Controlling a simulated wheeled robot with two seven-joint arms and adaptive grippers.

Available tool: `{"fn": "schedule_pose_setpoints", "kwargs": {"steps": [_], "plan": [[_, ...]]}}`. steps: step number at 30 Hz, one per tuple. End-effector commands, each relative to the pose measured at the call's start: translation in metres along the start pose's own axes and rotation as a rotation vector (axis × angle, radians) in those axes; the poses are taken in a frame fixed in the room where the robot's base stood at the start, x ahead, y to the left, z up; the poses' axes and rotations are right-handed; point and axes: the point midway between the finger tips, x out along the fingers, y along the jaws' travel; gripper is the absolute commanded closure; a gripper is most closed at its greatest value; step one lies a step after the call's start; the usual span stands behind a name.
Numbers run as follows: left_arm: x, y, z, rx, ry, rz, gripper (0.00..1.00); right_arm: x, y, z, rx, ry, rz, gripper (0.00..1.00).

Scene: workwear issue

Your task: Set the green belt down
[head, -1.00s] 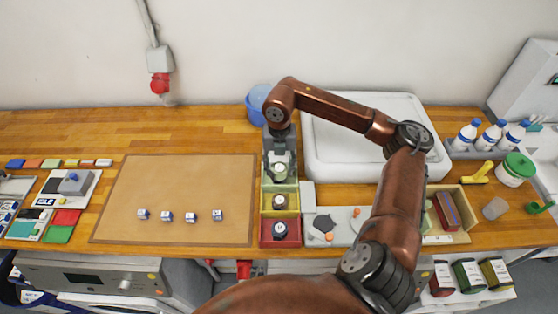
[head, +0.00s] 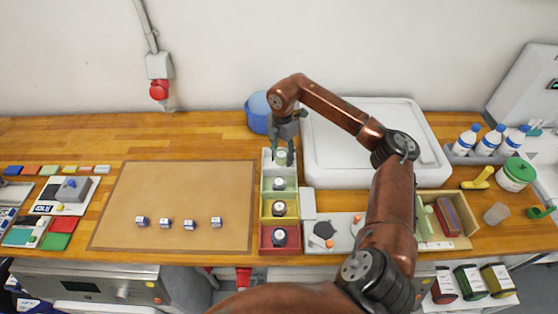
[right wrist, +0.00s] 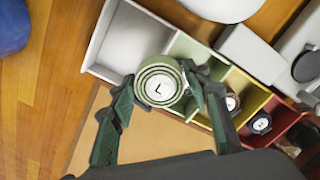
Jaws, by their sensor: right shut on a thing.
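The green belt (right wrist: 160,86) is a tight coil with a pale round face marked L. My right gripper (head: 283,143) is shut on it, with a finger on either side of the coil in the right wrist view. In the head view the held belt (head: 282,157) is over the back, pale compartment of the tray (head: 265,161). Whether it touches the tray floor I cannot tell. Another coil (head: 279,183) lies in the green compartment. Coils also lie in the yellow compartment (head: 279,208) and the red compartment (head: 280,237). My left gripper is out of view.
A brown mat (head: 170,190) with several small labelled blocks lies left of the tray. A blue round container (head: 256,113) stands behind it. A large white basin (head: 335,165) is to the right. A wooden box (head: 462,226) stands farther right.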

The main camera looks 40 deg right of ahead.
Motion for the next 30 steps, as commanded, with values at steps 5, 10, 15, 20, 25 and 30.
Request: {"fn": "schedule_pose_setpoints", "kwargs": {"steps": [5, 10, 15, 20, 25, 30], "plan": [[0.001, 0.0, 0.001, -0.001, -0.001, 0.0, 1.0, 0.033, 0.025, 0.016, 0.001, 0.002, -0.002, 0.84], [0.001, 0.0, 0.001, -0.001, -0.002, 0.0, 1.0, 0.051, 0.038, 0.025, -0.001, 0.002, 0.0, 0.84], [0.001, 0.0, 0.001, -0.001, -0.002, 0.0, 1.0, 0.056, 0.042, 0.029, -0.002, 0.0, 0.001, 0.84], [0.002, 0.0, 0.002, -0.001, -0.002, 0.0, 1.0, 0.066, 0.046, 0.031, -0.002, 0.001, -0.001, 0.84], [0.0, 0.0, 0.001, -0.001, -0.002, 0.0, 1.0, 0.09, 0.045, 0.03, -0.003, 0.001, -0.002, 0.84], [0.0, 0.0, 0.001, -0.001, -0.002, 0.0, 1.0, 0.092, 0.045, 0.031, -0.002, 0.0, 0.001, 0.84]]}}
